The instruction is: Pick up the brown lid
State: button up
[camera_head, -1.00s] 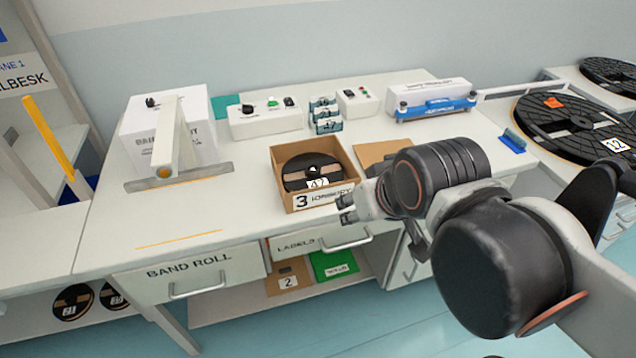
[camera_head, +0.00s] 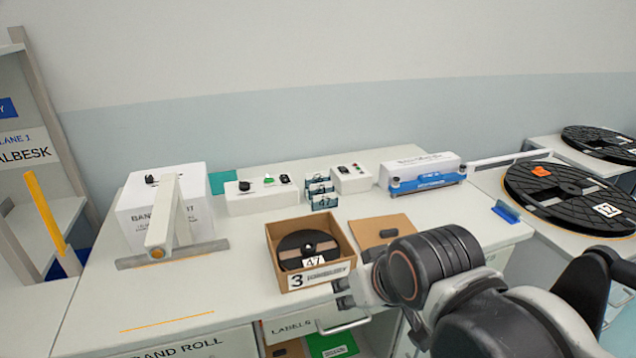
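The box holds a black reel (camera_head: 306,246) labelled 47. My gripper (camera_head: 341,292) is at the bench's front edge, right of the box's front corner and nearer to me than the lid. Its fingers point left and look small, and it holds nothing that I can see. I cannot tell how far apart the fingertips are.
A white machine with a grey arm (camera_head: 168,222) stands at the left. Control boxes (camera_head: 262,196) and a blue and white device (camera_head: 424,174) line the back. A blue tool (camera_head: 506,212) and a large black reel (camera_head: 560,196) are at the right. The bench's front left is clear.

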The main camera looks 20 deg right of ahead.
aim_at(389, 235)
jog(key=z, duration=0.7)
